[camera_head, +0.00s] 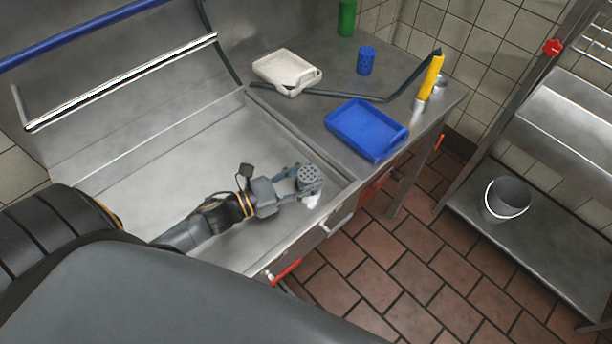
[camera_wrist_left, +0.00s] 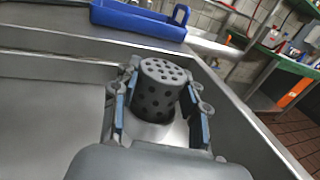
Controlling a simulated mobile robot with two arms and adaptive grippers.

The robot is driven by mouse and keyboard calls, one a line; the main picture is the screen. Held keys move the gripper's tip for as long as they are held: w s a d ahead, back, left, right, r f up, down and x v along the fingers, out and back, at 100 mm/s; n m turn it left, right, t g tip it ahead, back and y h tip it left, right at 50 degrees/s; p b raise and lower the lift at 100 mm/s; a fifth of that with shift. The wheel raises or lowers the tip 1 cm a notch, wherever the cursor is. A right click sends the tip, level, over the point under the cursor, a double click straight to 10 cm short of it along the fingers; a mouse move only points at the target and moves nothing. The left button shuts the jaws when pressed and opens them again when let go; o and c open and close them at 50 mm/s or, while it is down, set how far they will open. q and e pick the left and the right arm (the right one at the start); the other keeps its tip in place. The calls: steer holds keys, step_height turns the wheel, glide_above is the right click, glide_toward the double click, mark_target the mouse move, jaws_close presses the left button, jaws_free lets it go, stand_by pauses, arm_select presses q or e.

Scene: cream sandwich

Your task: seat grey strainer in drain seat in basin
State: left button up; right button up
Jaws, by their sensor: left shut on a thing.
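The grey strainer (camera_head: 309,177) is a perforated cylinder with holes in its top and side. My left gripper (camera_head: 296,180) is shut on it inside the basin (camera_head: 150,150), near the basin's right wall. In the left wrist view the strainer (camera_wrist_left: 160,90) stands upright between the two fingers of my left gripper (camera_wrist_left: 158,105). A bright round patch shows at the strainer's foot; I cannot tell whether the strainer touches it or sits in it. The drain seat is not clearly visible. My right gripper is not in view.
A blue tray (camera_head: 367,130) and a white tray (camera_head: 287,72) lie on the steel counter right of the basin. A bucket (camera_head: 506,200) stands on the right shelf.

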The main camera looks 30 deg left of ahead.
arm_select(q)
steer(key=o, duration=1.1)
steer(key=shift+f, duration=0.1)
steer(key=shift+o, duration=0.2)
steer(key=b+v, duration=0.2)
steer(key=v, duration=0.9)
steer(key=shift+w, duration=0.1)
steer(key=shift+s+a+r+b, duration=0.2)
steer(key=shift+s+a+b, duration=0.15)
steer(key=shift+s, duration=0.1)
